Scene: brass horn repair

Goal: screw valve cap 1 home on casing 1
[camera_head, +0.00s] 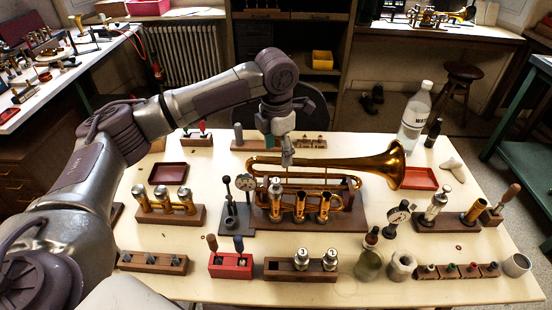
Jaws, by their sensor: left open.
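The brass horn (380,168) lies across a wooden cradle (345,217) in the middle of the bench, its bell to the right. Three upright casings stand at its front. Casing 1 (276,208), the leftmost, has a silvery piece, apparently valve cap 1 (276,185), on its top; how tightly it sits I cannot tell. The other two casings (312,208) look uncapped. My left gripper (287,160) points down above the horn tubing, a little above and right of the cap in the picture. It is open and seems empty, apart from the cap. My right gripper is out of view.
A lever tool (229,205) stands close left of casing 1. A wooden block (285,271) with two silvery valve parts is in front.

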